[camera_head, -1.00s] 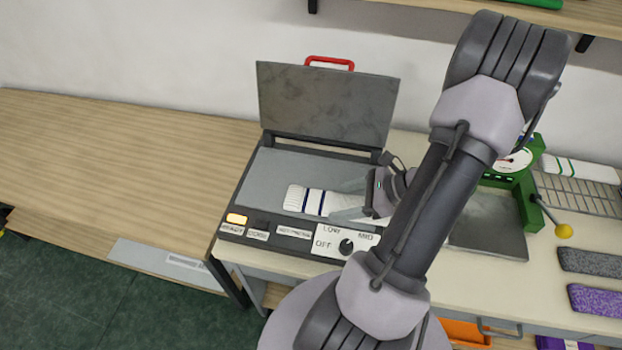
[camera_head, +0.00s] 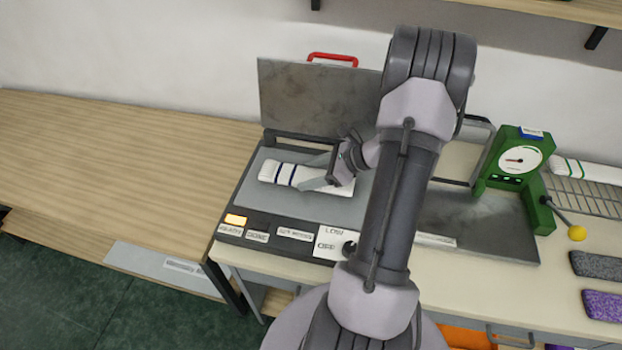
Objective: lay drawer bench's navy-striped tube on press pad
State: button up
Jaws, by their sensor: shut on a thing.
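The navy-striped tube (camera_head: 276,173) is white with dark blue bands near its left end. It is over the grey press pad (camera_head: 262,196) of the open press, lying roughly flat. I cannot tell whether it touches the pad. My gripper (camera_head: 318,172) is shut on the tube's right part, with a finger on each side. The tube's far right end is partly hidden by my gripper.
The press lid (camera_head: 318,100) with a red handle stands raised behind the pad. A control strip with a lit orange button (camera_head: 235,219) runs along the front. A green gauge device (camera_head: 512,170), a green-striped white tube (camera_head: 590,173), and grey (camera_head: 596,264) and purple (camera_head: 603,305) pieces are at right.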

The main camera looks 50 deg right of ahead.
jog(key=shift+f, duration=0.6)
jog(key=o, duration=1.3)
